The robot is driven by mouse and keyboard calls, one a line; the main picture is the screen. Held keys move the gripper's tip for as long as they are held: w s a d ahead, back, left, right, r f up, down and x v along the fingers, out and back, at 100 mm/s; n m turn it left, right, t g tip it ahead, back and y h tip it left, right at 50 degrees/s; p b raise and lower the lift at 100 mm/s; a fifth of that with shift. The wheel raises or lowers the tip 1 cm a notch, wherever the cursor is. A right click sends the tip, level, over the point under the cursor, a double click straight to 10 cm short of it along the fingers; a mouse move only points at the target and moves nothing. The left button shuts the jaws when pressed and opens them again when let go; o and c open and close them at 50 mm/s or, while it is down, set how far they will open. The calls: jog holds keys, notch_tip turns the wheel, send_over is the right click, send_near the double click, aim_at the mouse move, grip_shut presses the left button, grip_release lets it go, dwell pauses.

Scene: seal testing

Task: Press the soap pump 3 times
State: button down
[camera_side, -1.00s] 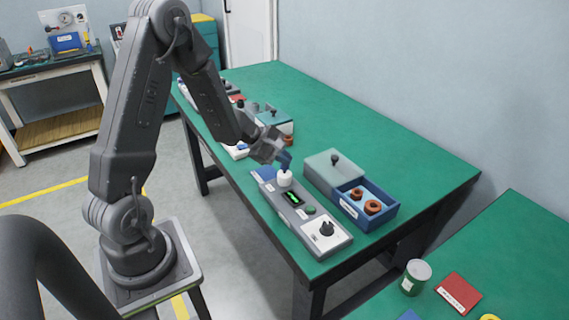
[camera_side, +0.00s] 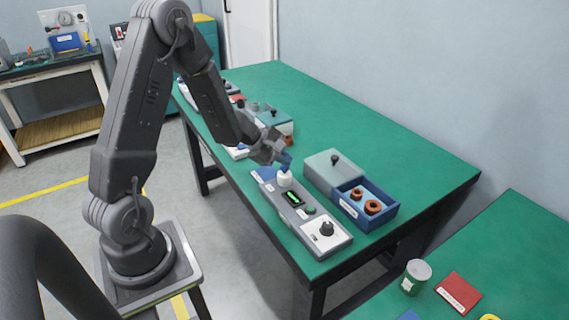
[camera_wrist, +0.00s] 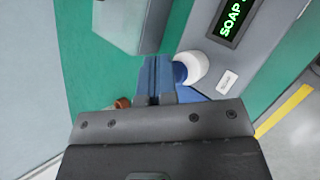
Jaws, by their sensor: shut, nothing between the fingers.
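The soap pump (camera_side: 285,180) is a small white body with a blue top, standing upright at the far end of a grey test panel (camera_side: 281,214). My gripper (camera_side: 285,160) is shut and empty, with its blue fingertips just above the pump's top. I cannot tell whether they touch it. In the wrist view the white pump (camera_wrist: 196,66) shows right beside the closed fingers (camera_wrist: 156,78), which partly hide its blue top. The panel's display (camera_wrist: 233,17) shows green letters starting with "SOAP"; the rest is cut off.
A blue box (camera_side: 369,222) with brown rings and a grey lid (camera_side: 331,168) with a black knob stand right of the panel.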

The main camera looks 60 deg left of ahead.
aim_at(284, 167)
jog(key=shift+r, duration=1.1)
jog(key=shift+r, duration=2.55)
